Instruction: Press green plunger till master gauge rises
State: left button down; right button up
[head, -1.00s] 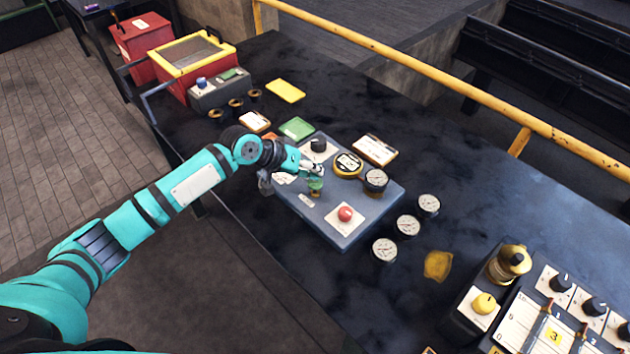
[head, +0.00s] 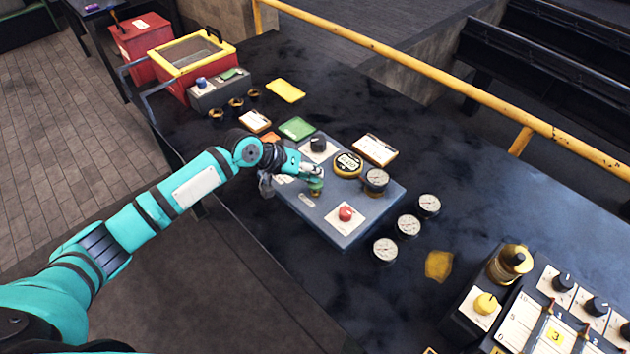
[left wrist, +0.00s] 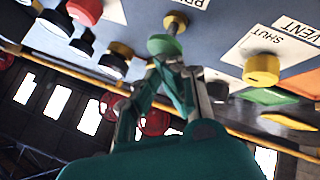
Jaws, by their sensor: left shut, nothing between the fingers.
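The grey-blue panel box (head: 335,226) stands on the dark bench. The green plunger (head: 316,189) sits on its near side, between my gripper and the red button. In the left wrist view the green cap (left wrist: 165,44) shows on a metal stem with a brass collar. My left gripper (head: 315,178) is shut and empty, its fingertips at the cap and seemingly touching it. A round gauge (head: 376,179) is mounted on the panel's right side; its needle is too small to read. My right gripper is not in view.
A yellow rail (head: 420,80) runs behind the bench.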

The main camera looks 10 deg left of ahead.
pick_arm(q)
jog(key=shift+s+f+b, duration=0.2)
jog(key=shift+f+b, duration=0.2)
jog(key=shift+f, duration=0.8)
dwell(0.6)
jog(key=shift+w+r+p, duration=0.15)
jog(key=shift+r+p, duration=1.75)
jog(key=shift+r, duration=0.1)
jog(key=shift+r+p, duration=0.4)
jog(key=shift+r, duration=0.1)
notch_tip(320, 180, up, 4)
jog(key=p, duration=0.4)
jog(key=shift+r, duration=0.15)
